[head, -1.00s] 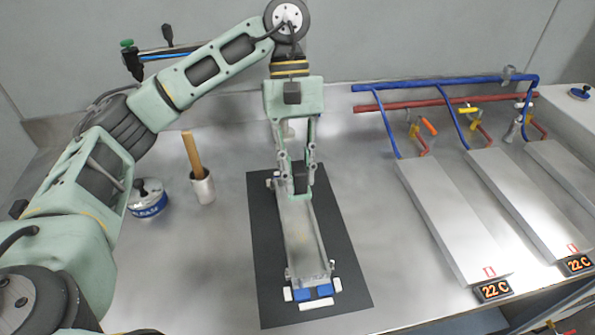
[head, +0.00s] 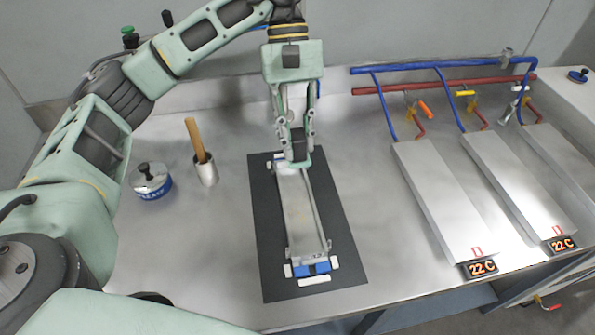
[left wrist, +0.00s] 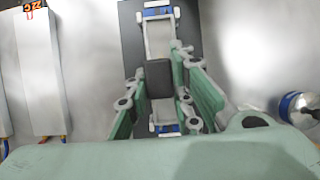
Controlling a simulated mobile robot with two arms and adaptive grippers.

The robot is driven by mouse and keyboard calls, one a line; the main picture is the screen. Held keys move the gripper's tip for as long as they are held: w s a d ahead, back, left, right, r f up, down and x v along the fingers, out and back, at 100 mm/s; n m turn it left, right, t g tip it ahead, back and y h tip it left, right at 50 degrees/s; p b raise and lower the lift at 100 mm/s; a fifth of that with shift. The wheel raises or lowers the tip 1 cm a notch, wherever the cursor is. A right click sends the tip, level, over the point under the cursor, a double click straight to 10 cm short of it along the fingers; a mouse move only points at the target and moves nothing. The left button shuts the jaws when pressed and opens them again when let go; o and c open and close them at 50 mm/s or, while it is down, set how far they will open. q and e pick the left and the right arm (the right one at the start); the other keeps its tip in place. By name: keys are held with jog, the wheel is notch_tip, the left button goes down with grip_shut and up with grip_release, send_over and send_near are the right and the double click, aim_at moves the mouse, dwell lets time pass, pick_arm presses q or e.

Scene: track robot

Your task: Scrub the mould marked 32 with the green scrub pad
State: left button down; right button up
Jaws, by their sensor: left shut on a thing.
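The mould (head: 298,215) is a long pale channel lying on a black mat (head: 345,272), with blue-and-white end pieces. The marking on its near end is too small to read surely. Faint yellowish marks show on its floor. My left gripper (head: 297,152) points down over the mould's far end, shut on a dark block that I take for the scrub pad (left wrist: 158,78). In the left wrist view the mould (left wrist: 158,38) runs beneath the fingers. My right gripper is not in view.
A metal cup (head: 207,170) with a wooden handle and a blue-labelled tin (head: 152,182) stand left of the mat. Several cooling plates (head: 445,200) with blue and red pipes and 22 C displays lie right. Bench between is clear.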

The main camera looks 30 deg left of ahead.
pick_arm(q)
jog(key=w+a+f+p, duration=0.5)
jog(key=w+p, duration=0.1)
jog(key=w, duration=0.1)
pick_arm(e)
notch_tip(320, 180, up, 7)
pick_arm(q)
jog(key=f+b, duration=0.1)
jog(key=f, duration=0.1)
jog(key=f+b, duration=0.1)
jog(key=f, duration=0.1)
jog(key=f+b, duration=0.2)
jog(key=f, duration=0.1)
jog(key=shift+s, duration=0.35)
jog(key=shift+f+b, duration=0.55)
jog(key=shift+b, duration=0.15)
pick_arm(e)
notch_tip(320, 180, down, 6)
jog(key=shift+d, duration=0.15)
pick_arm(q)
jog(key=shift+s+d, duration=0.15)
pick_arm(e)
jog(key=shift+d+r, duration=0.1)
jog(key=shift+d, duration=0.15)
